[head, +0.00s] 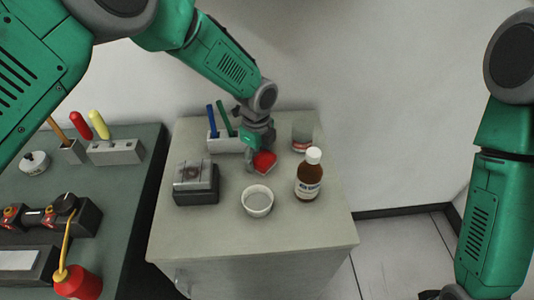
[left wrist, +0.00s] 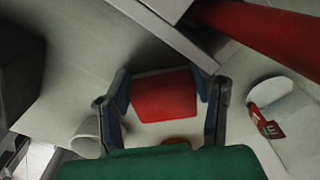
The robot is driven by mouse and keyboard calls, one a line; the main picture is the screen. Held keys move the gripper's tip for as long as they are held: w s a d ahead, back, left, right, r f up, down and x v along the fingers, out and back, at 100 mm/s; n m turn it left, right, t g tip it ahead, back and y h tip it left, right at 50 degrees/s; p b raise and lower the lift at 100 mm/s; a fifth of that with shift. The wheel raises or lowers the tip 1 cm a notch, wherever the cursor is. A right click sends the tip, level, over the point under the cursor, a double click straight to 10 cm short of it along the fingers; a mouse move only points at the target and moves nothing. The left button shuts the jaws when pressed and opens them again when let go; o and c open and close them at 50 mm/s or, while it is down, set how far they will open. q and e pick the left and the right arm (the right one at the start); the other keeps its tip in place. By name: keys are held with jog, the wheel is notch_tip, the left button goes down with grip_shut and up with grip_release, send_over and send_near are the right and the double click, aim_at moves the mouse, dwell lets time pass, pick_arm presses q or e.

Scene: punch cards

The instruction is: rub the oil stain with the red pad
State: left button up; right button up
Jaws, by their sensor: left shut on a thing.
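My left gripper (head: 256,160) is shut on the red pad (head: 265,162) above the back middle of the light table. In the left wrist view the pad (left wrist: 165,96) sits between the two fingers of the gripper (left wrist: 166,112). A dark block (head: 196,190) with a grey, clear-looking top stands to the left of the pad. A dark reddish smudge (head: 192,174) shows on that top; I cannot tell for sure that it is the oil stain. The pad is apart from it. My right gripper (head: 440,294) is mostly cut off at the bottom edge.
A white cup (head: 257,201) and a brown bottle (head: 309,178) stand in front and to the right of the pad. A glass jar (head: 302,132) stands behind the bottle. A holder (head: 225,143) with blue and green pens is behind. The table's front is clear.

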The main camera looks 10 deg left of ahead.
aim_at(243, 164)
pick_arm(q)
jog(key=shift+s+a+f, duration=0.1)
jog(key=shift+s+a, duration=0.1)
jog(key=shift+a, duration=0.2)
jog(key=shift+s+a+p, duration=0.2)
jog(key=shift+a+p, duration=0.15)
jog(key=shift+p, duration=0.1)
jog(key=shift+s+a+p, duration=0.15)
jog(key=shift+a+p, duration=0.15)
jog(key=shift+a, duration=1.05)
pick_arm(e)
jog(key=shift+d+r, duration=0.2)
jog(key=shift+r, duration=0.6)
pick_arm(q)
jog(key=shift+d+r+p, duration=0.1)
jog(key=shift+r+p, duration=0.4)
jog(key=shift+r, duration=0.2)
notch_tip(243, 164, up, 5)
jog(key=p, duration=0.3)
pick_arm(e)
notch_tip(243, 164, up, 4)
jog(key=shift+r, duration=0.2)
